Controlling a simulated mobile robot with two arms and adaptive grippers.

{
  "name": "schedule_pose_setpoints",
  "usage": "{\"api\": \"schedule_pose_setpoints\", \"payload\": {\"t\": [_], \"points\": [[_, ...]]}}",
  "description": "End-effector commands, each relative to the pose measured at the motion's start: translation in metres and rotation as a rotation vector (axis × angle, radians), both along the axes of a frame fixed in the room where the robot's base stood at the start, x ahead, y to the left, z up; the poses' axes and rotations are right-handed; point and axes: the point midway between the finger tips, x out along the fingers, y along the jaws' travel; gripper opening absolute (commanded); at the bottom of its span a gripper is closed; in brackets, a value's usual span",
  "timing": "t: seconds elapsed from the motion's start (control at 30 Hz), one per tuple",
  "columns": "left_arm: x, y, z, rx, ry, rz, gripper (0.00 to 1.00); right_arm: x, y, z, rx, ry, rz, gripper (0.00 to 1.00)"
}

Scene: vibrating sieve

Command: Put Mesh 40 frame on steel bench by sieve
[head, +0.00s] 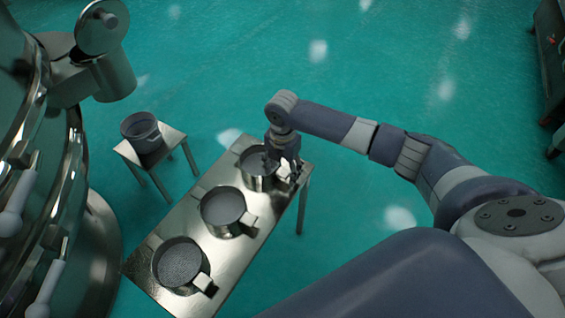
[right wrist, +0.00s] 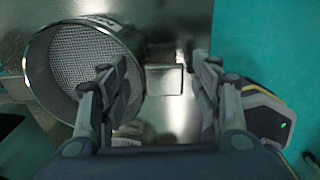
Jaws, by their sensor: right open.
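Three round sieve frames with steel rims and grey mesh stand in a row on the steel bench (head: 237,262): a near one (head: 181,264), a middle one (head: 222,207) and a far one (head: 252,166). Each has a light tab on its right side; I cannot read which is Mesh 40. My right gripper (head: 287,172) is open at the far frame's tab side and partly covers that frame. In the right wrist view, a mesh frame (right wrist: 80,62) lies left of my open right gripper (right wrist: 160,70), with a square metal tab (right wrist: 165,80) between the fingers. My left gripper is out of view.
The large steel sieve machine (head: 88,205) stands at the left of the bench. A dark cabinet (head: 550,60) is at the far right. The green floor between is clear.

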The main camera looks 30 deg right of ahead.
Motion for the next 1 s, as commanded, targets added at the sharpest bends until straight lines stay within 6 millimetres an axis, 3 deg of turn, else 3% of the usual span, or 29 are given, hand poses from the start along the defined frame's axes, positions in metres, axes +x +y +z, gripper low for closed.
{"api": "schedule_pose_setpoints", "payload": {"t": [0.07,0.4,0.6,0.8,1.0], "points": [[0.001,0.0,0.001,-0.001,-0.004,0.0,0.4,0.001,0.0,0.008,0.001,-0.003,0.0,0.58],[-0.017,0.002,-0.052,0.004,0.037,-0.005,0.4,0.001,-0.001,0.072,0.0,-0.004,-0.001,0.58],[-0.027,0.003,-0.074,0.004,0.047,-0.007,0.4,0.001,0.0,0.104,0.002,-0.003,0.0,0.58],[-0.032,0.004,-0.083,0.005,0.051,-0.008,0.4,0.0,-0.001,0.118,0.0,-0.001,-0.001,0.58],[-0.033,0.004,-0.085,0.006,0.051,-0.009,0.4,0.0,0.0,0.119,0.0,0.0,-0.001,0.58]]}}
